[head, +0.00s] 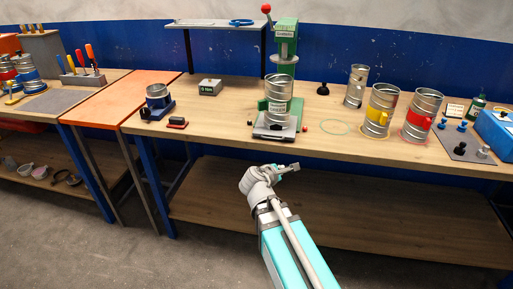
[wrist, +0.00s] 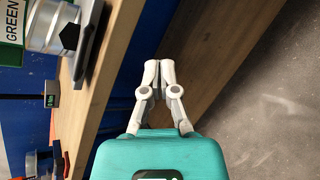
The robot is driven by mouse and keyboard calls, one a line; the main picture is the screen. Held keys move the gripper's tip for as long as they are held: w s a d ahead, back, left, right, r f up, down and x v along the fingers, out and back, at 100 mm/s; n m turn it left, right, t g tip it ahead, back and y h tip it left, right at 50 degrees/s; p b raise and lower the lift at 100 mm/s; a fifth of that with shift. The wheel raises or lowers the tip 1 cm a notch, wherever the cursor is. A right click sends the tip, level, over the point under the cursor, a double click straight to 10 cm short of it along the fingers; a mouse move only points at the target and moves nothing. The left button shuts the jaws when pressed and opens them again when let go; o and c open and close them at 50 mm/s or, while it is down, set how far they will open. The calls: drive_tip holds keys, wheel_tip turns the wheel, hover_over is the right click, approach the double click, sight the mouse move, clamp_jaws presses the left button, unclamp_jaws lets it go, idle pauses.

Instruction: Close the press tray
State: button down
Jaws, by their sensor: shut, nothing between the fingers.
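The press (head: 285,45) is green with a red ball lever and stands at the back of the wooden bench. Its tray (head: 272,133) is a flat grey plate at the foot of the press, reaching toward the bench's front edge. A metal cylinder (head: 278,95) with a green label stands on the tray. In the wrist view the tray's edge (wrist: 92,38) and a dark knob (wrist: 69,36) on its front show at upper left. My gripper (head: 295,168) is shut and empty, in front of the bench edge and apart from the tray. It also shows in the wrist view (wrist: 160,66).
Metal cylinders with yellow (head: 380,110) and red (head: 422,115) bands stand right of the press. A green ring (head: 335,128) lies nearer. A grey block (head: 210,87) and a small clamped can (head: 157,97) are to the left. The floor before the bench is clear.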

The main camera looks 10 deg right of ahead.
sight(257, 134)
drive_tip(key=w+a+r+n+t+y+b, duration=0.1)
drive_tip(key=w+a+n+t+b, duration=0.1)
drive_tip(key=a+n, duration=0.3)
drive_tip(key=w+a+r+n+t+y+b, duration=0.1)
drive_tip(key=w+a+n+t+b, duration=0.1)
drive_tip(key=a+n+t, duration=0.3)
drive_tip(key=a+n+b, duration=0.1)
drive_tip(key=n, duration=0.3)
drive_tip(key=shift+w, duration=0.1)
drive_tip(key=x, duration=1.3)
drive_tip(key=shift+w+f, duration=0.15)
drive_tip(key=shift+w, duration=0.3)
drive_tip(key=shift+x, duration=2.15)
drive_tip(key=shift+a, duration=0.1)
drive_tip(key=shift+s, duration=0.1)
